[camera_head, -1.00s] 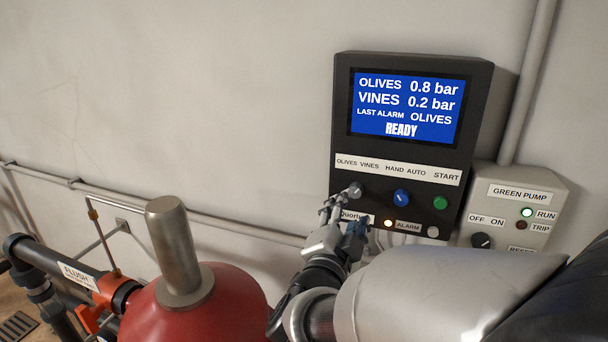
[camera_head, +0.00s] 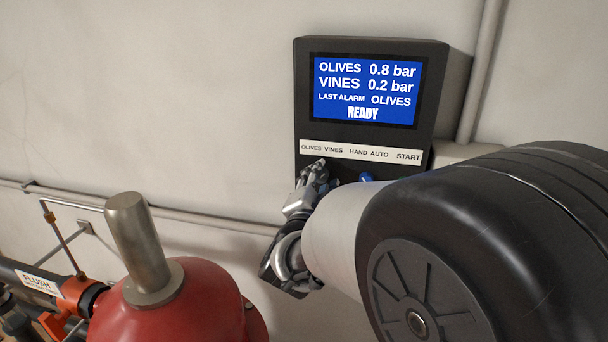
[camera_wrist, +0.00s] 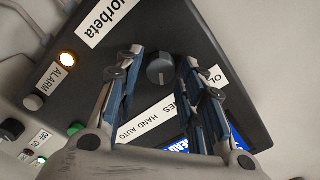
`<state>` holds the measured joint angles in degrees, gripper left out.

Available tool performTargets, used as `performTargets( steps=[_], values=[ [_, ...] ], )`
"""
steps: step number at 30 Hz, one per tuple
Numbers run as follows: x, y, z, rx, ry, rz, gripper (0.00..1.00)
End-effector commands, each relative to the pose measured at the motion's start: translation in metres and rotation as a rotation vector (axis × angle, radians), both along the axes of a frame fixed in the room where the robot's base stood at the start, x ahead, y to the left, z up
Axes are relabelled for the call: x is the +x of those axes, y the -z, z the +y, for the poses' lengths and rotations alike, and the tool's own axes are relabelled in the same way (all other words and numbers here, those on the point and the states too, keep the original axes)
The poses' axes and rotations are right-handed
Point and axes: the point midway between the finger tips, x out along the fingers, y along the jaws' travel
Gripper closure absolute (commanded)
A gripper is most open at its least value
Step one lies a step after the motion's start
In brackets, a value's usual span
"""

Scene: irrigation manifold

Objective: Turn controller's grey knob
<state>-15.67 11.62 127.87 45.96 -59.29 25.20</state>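The dark controller box (camera_head: 436,75) is on the wall, with a blue screen (camera_head: 365,92) reading READY. Its grey knob (camera_wrist: 160,68) shows in the wrist view between my fingertips, under the OLIVES VINES label. My gripper (camera_wrist: 161,62) is open, one finger on each side of the knob. Narrow gaps seem to show beside it, but I cannot tell whether either finger touches. In the head view my gripper (camera_head: 320,168) is at the panel just below the label (camera_head: 360,152) and hides the grey knob.
A blue knob (camera_head: 366,177) sits to the right of my gripper. The wrist view shows a green button (camera_wrist: 75,129), a lit ALARM lamp (camera_wrist: 68,59) and a pale button (camera_wrist: 33,103). A red tank (camera_head: 190,305) stands at lower left. My arm covers the lower right.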

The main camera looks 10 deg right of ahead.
Motion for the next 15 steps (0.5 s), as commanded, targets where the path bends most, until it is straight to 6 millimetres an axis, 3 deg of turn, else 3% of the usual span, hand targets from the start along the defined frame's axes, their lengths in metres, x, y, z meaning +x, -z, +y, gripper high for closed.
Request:
performTargets(
  steps=[15],
  values=[
    [-0.0002, 0.0, 0.0001, 0.0, 0.0, 0.0, 0.99]
  ],
)
